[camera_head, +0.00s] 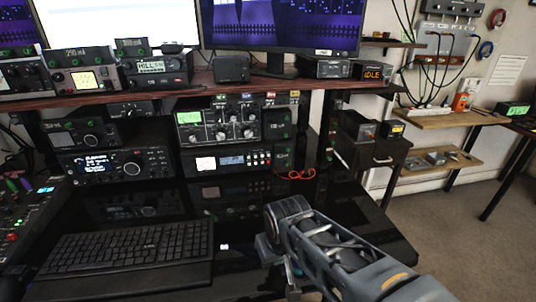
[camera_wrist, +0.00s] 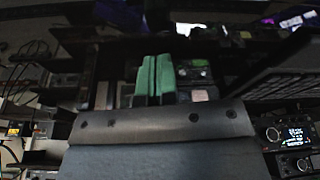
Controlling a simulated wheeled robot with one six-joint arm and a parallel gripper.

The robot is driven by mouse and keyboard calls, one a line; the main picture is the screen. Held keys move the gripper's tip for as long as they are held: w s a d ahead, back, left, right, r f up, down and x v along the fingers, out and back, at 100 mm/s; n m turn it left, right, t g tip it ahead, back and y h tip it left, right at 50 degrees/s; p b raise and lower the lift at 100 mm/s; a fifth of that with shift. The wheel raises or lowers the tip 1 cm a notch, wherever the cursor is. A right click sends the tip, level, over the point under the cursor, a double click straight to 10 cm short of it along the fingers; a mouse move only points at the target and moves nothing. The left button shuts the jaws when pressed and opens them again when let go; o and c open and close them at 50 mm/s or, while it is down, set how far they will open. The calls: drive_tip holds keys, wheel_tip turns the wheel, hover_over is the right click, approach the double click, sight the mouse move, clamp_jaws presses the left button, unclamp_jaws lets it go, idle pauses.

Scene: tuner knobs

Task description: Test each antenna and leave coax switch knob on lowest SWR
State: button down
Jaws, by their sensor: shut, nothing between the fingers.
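The tuner unit (camera_head: 219,122) with several dark knobs and a lit meter screen (camera_head: 190,117) stands under the shelf, in the middle of the head view. Small coloured tags sit along its top edge. I cannot tell which knob is the coax switch, where it points, or read an SWR value. My gripper (camera_head: 268,250) is over the black desk to the right of the keyboard, well short of the tuner and touching no knob. In the wrist view its green fingers (camera_wrist: 154,78) are together, with nothing between them.
A keyboard (camera_head: 130,250) lies front left. Radios (camera_head: 116,166) stand at the left back, and a unit with a white screen (camera_head: 232,162) is below the tuner. The shelf (camera_head: 120,100) overhangs them. An orange "IDLE" display (camera_head: 373,72) is on the shelf.

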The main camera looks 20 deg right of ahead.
sight(269, 155)
drive_tip(key=w+d+r+n+t+h, duration=0.1)
drive_tip(key=w+d, duration=0.1)
drive_tip(key=w, duration=0.1)
drive_tip(key=w+d+r+t+h, duration=0.1)
drive_tip(key=w+d, duration=0.1)
drive_tip(key=w, duration=0.1)
drive_tip(key=w+d+r+n+t, duration=0.1)
drive_tip(key=w+d, duration=0.2)
drive_tip(key=w, duration=0.1)
drive_tip(key=shift+r+n+t+h+p, duration=0.1)
drive_tip(key=shift+n+t+h+p, duration=0.2)
drive_tip(key=shift+t+h+p, duration=0.1)
drive_tip(key=w+d+n+t+y, duration=0.1)
drive_tip(key=w+n+t+y, duration=0.1)
drive_tip(key=w+n, duration=0.3)
drive_tip(key=w+d+r+n+t+y+p, duration=0.1)
drive_tip(key=w+n+y, duration=0.2)
drive_tip(key=w+n, duration=0.1)
drive_tip(key=w+d+n+t+y, duration=0.1)
drive_tip(key=w+n+t+y, duration=0.1)
drive_tip(key=w+n, duration=0.3)
drive_tip(key=shift+w+d+r+n+t+y, duration=0.3)
drive_tip(key=shift+d+n+y, duration=0.1)
drive_tip(key=shift+n, duration=0.5)
drive_tip(key=shift+s+a+f+n+g+y, duration=0.25)
drive_tip(key=shift+f+n+g+y, duration=0.25)
drive_tip(key=shift+n+y, duration=0.35)
drive_tip(key=shift+w, duration=0.1)
